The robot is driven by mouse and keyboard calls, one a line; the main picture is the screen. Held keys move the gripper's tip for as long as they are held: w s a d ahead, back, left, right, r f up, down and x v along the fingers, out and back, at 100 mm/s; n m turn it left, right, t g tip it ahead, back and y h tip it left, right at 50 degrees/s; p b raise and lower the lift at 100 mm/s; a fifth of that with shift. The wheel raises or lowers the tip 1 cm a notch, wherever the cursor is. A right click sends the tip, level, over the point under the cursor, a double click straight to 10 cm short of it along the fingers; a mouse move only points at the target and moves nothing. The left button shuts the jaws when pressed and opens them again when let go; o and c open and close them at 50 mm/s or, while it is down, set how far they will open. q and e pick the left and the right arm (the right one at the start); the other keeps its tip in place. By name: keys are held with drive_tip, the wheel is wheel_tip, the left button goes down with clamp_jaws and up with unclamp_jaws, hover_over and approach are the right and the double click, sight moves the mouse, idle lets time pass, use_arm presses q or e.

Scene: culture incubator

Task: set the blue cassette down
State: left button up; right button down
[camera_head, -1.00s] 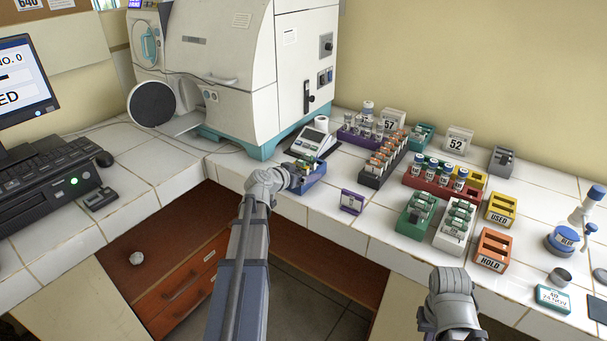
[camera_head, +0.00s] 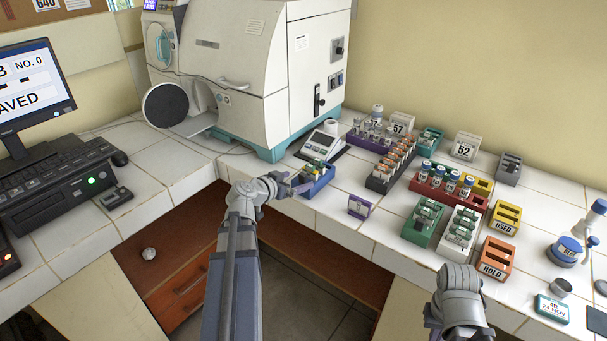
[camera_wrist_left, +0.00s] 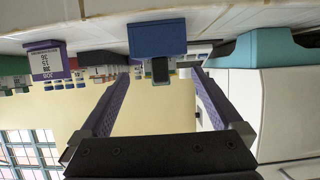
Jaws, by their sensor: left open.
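The blue cassette (camera_head: 319,183) stands upright on the white tiled counter near its front edge, with several small coloured items in it. My left gripper (camera_head: 301,187) is open and empty, just to the left of the cassette in the head view. In the left wrist view, which is upside down, the cassette (camera_wrist_left: 157,38) rests on the counter beyond the two purple fingers (camera_wrist_left: 160,75), apart from them. My right arm's wrist (camera_head: 459,300) hangs at the lower right; its fingers do not show clearly.
A small scale (camera_head: 322,142) stands behind the cassette, beside the white incubator (camera_head: 247,75). A purple label stand (camera_head: 359,207) is to the right. Farther right are several racks, including a dark one (camera_head: 380,184) and a green one (camera_head: 421,224). The tiles around the cassette are mostly clear.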

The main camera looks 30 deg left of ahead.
use_arm(q)
drive_tip(key=shift+v, duration=0.85)
